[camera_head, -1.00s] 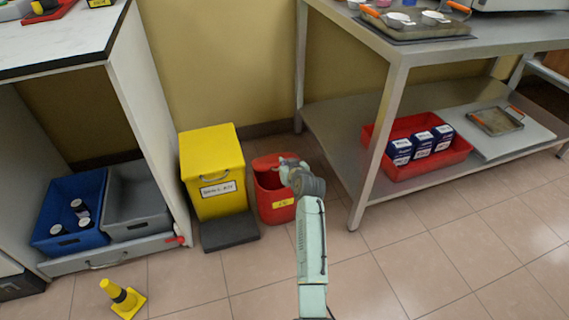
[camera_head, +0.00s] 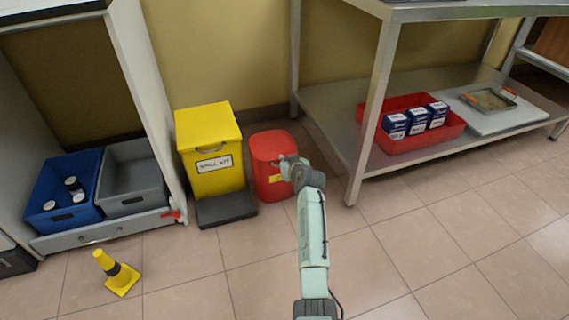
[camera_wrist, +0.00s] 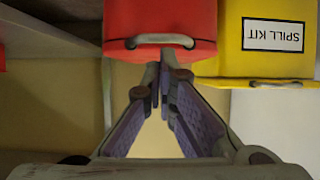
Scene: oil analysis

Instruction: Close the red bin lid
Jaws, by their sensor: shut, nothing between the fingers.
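The red bin (camera_head: 272,184) stands on the floor beside the yellow spill kit box. Its red lid (camera_head: 268,146) lies flat over the top in the head view, with no opening showing. In the wrist view, which is upside down, a red surface with a grey handle (camera_wrist: 160,42) shows at the top. My gripper (camera_wrist: 164,72) is shut and empty, its tips just at the red surface by the handle. I cannot tell whether they touch it. In the head view my gripper (camera_head: 286,161) is at the bin's right front edge, partly hiding it.
The yellow spill kit box (camera_head: 208,130) stands left of the bin, with a dark step (camera_head: 226,208) before it. A metal table leg (camera_head: 372,115) rises on the right. A yellow cone (camera_head: 117,273) stands front left. The tiled floor in front is mostly clear.

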